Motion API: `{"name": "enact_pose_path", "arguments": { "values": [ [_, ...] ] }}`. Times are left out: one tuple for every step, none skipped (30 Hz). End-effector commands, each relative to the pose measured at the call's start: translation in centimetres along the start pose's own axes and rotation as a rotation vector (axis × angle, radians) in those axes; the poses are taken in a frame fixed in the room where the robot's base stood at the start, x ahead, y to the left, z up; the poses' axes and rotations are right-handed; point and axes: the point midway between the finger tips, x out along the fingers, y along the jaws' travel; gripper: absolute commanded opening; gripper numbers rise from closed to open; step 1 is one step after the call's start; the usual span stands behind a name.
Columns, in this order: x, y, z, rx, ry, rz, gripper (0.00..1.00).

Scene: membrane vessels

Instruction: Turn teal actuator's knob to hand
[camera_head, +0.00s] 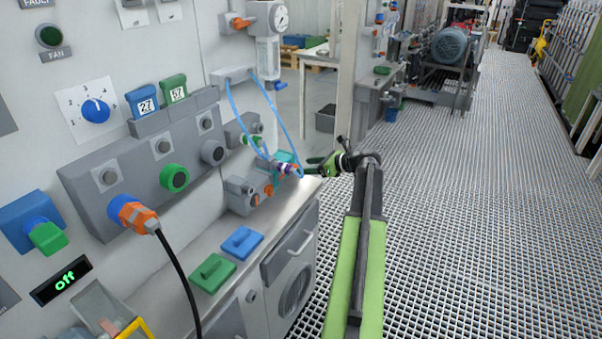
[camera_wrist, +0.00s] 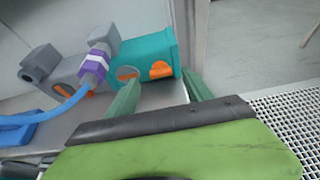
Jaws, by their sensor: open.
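The teal actuator (camera_wrist: 150,47) is a box-shaped unit in the upper middle of the wrist view, with an orange knob (camera_wrist: 161,70) on the face towards me. A round recess with orange in it sits left of the knob. In the head view the actuator (camera_head: 285,156) is small and partly hidden behind blue tubing and a purple fitting. My gripper (camera_wrist: 160,90) is open, its two green fingers pointing at the actuator, with the knob beyond and roughly between the tips. It also shows in the head view (camera_head: 313,166), just right of the actuator. I cannot tell whether it touches.
A purple-banded fitting (camera_wrist: 94,67) with a blue hose stands left of the actuator, beside a grey valve block (camera_wrist: 60,75). In the head view, blue and green handled blocks (camera_head: 241,242) lie on the metal counter. The grating floor (camera_head: 450,220) to the right is clear.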

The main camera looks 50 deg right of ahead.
Motion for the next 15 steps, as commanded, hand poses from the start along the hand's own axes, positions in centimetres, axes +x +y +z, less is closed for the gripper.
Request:
{"name": "enact_pose_path", "arguments": {
  "values": [
    [1.2, -0.1, -0.3, -0.001, 0.0, 0.001, 0.6],
    [1.7, -0.1, -0.3, -0.001, 0.0, 0.001, 0.6],
    [2.3, -0.1, -0.3, -0.001, 0.0, 0.001, 0.6],
    [2.7, -0.1, -0.2, -0.001, 0.0, 0.001, 0.6],
    [3.0, -0.1, -0.2, 0.0, 0.0, 0.0, 0.6],
    [3.3, -0.1, -0.2, 0.0, 0.0, -0.001, 0.6],
    [3.4, -0.1, -0.1, 0.0, 0.0, -0.001, 0.6],
    [3.6, -0.1, -0.1, 0.0, 0.0, -0.001, 0.6],
    [3.7, -0.1, -0.1, 0.0, 0.0, -0.001, 0.6],
    [3.7, -0.1, 0.0, 0.001, 0.0, -0.001, 0.6],
    [3.8, -0.1, 0.0, 0.001, 0.0, -0.001, 0.6],
    [3.8, 0.0, 0.0, 0.001, 0.0, -0.001, 0.6],
    [3.8, 0.0, 0.0, 0.001, 0.0, -0.001, 0.6],
    [3.7, 0.0, 0.0, 0.001, 0.0, -0.001, 0.6],
    [3.7, -0.1, 0.0, 0.001, 0.0, -0.001, 0.6]
  ]
}}
